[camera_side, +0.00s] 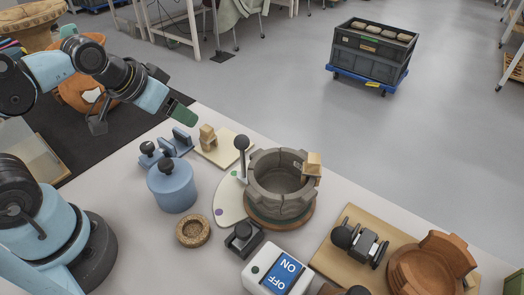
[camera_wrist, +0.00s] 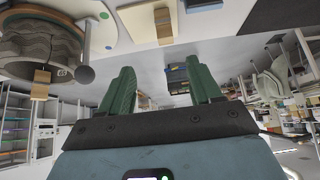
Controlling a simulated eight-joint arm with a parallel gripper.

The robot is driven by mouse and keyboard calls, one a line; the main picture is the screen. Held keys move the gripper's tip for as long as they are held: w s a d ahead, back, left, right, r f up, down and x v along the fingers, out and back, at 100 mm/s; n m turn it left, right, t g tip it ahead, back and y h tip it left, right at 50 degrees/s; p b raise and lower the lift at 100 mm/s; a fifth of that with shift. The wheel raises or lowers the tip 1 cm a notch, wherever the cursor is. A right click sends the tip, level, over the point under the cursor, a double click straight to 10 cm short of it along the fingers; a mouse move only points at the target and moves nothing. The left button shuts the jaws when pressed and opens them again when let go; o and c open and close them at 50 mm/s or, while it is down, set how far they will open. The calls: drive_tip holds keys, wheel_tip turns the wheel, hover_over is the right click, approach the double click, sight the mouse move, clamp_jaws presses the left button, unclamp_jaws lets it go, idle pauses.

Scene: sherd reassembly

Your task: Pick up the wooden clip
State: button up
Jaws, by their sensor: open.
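A pale wooden clip (camera_side: 208,136) stands on a cream board (camera_side: 226,153) behind the blue lidded jar. In the wrist view, this clip (camera_wrist: 163,24) shows at the top centre, beyond my fingers. A second wooden clip (camera_side: 313,164) sits on the right rim of the grey pot (camera_side: 262,190); it also shows in the wrist view (camera_wrist: 41,84) at the left. My gripper (camera_side: 184,114) is in the air to the left of the board clip, apart from it. In the wrist view, its green fingers (camera_wrist: 161,82) are spread with nothing between them.
A blue jar (camera_side: 172,188), blue holder (camera_side: 176,143) and black-knobbed post (camera_side: 241,145) stand near the board. A cork ring (camera_side: 193,231), black block (camera_side: 243,239) and switch box (camera_side: 274,272) lie in front. A brown bowl (camera_side: 428,268) sits right.

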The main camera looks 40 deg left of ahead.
drive_tip(key=shift+c, duration=0.3)
idle(0.4)
drive_tip(key=r+g, duration=0.1)
drive_tip(key=g, duration=0.6)
hover_over(206, 128)
drive_tip(key=shift+f, duration=6)
drive_tip(key=c, duration=0.7)
